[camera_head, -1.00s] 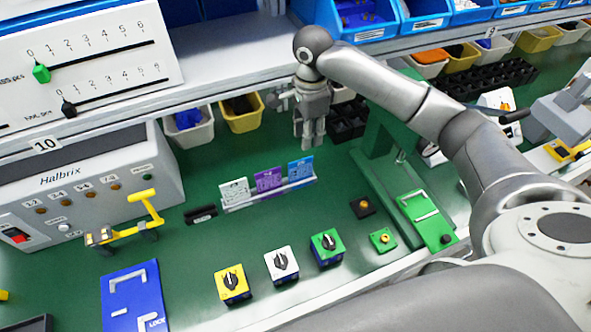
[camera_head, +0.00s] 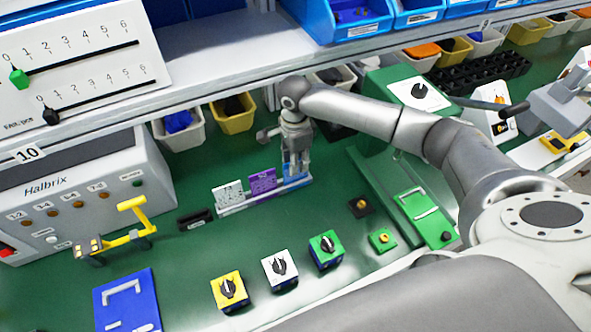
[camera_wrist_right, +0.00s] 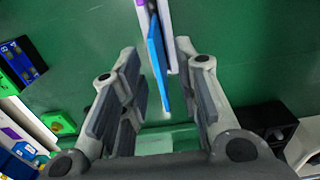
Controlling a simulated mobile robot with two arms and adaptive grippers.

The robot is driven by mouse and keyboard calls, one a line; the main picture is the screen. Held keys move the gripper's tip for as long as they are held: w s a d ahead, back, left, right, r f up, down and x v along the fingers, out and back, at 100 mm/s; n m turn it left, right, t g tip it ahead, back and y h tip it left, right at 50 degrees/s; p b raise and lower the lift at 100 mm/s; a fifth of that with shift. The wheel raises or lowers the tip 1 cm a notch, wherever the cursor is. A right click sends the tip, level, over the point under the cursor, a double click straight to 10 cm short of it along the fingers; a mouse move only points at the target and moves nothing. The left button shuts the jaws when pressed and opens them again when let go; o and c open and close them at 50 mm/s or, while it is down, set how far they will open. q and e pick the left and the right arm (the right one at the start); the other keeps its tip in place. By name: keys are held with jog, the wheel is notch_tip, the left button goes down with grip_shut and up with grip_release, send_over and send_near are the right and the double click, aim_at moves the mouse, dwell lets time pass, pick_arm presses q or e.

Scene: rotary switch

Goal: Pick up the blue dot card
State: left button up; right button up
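The blue dot card (camera_head: 287,173) stands at the right end of a small rack (camera_head: 240,205) on the green bench, partly hidden by my right gripper. My right gripper (camera_head: 297,170) points down over it from above. In the right wrist view, the blue card (camera_wrist_right: 157,62) shows edge-on between the two spread fingers of the gripper (camera_wrist_right: 160,75), with gaps on both sides. A purple card (camera_head: 262,181) and a white card (camera_head: 229,194) stand to its left in the rack. My left gripper is not in view.
Yellow (camera_head: 229,290), white (camera_head: 279,269) and green (camera_head: 326,247) rotary switches stand in front of the rack. A green press-like stand (camera_head: 405,180) is close on the right. A shelf (camera_head: 230,60) and hanging bins (camera_head: 233,113) are behind.

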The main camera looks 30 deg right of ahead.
jog(key=shift+d+f, duration=0.1)
jog(key=shift+f, duration=0.7)
jog(key=shift+c, duration=0.3)
grip_shut()
jog(key=shift+r, duration=0.15)
